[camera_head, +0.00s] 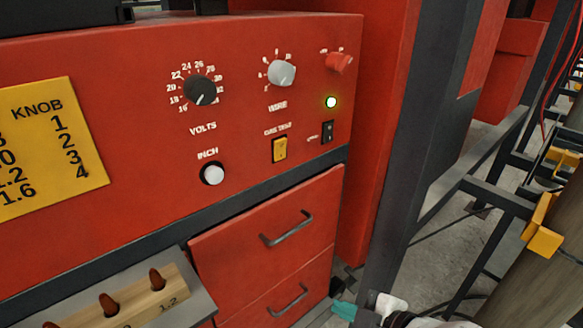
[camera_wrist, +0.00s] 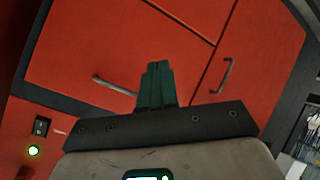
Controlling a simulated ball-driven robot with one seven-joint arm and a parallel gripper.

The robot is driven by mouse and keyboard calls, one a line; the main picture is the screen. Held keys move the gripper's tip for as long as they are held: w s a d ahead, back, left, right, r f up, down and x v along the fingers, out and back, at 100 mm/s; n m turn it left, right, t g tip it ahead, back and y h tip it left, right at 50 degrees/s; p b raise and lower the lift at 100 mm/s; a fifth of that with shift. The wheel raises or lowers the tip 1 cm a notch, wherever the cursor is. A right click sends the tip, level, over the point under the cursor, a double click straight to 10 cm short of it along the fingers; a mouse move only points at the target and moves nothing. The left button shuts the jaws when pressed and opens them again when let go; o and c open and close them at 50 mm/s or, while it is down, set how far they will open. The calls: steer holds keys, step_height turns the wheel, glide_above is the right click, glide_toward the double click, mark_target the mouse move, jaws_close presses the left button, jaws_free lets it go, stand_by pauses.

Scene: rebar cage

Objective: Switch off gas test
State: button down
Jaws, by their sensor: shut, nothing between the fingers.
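The gas test switch (camera_head: 279,150) is a yellow rocker on the red machine panel, under a small white label. Its rocker position is too small to tell. My gripper (camera_head: 344,311) shows at the bottom edge of the head view, low and to the right of the switch, beside the lower drawer and apart from the panel. In the wrist view my gripper (camera_wrist: 157,72) has its teal fingers together, empty, with the red drawer fronts behind them. The yellow switch does not show in the wrist view.
A black switch (camera_head: 327,132) sits right of the yellow one, below a lit lamp (camera_head: 331,102). The volts knob (camera_head: 201,91), wire knob (camera_head: 282,73) and inch button (camera_head: 213,173) are nearby. Drawer handles (camera_head: 287,229) stick out below. A grey post (camera_head: 421,130) stands at right.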

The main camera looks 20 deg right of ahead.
steer(key=w+r+n+t, duration=0.1)
steer(key=r+n+t, duration=0.1)
steer(key=r, duration=0.5)
steer(key=w+r+n+t+y+p, duration=0.1)
steer(key=w+r+n+t, duration=0.1)
steer(key=r, duration=0.5)
steer(key=w+d+r+n+t+y+p, duration=0.1)
steer(key=w+r+n+t, duration=0.1)
steer(key=r+n, duration=0.3)
step_height(320, 180, up, 3)
steer(key=shift+w+n+t, duration=0.2)
steer(key=shift+n+t, duration=0.2)
steer(key=shift+t, duration=0.3)
steer(key=shift+f, duration=0.1)
steer(key=b, duration=0.4)
glide_toward(281, 146)
steer(key=x, duration=0.6)
steer(key=shift+w+a, duration=0.15)
steer(key=shift+w, duration=0.3)
steer(key=shift+w, duration=0.1)
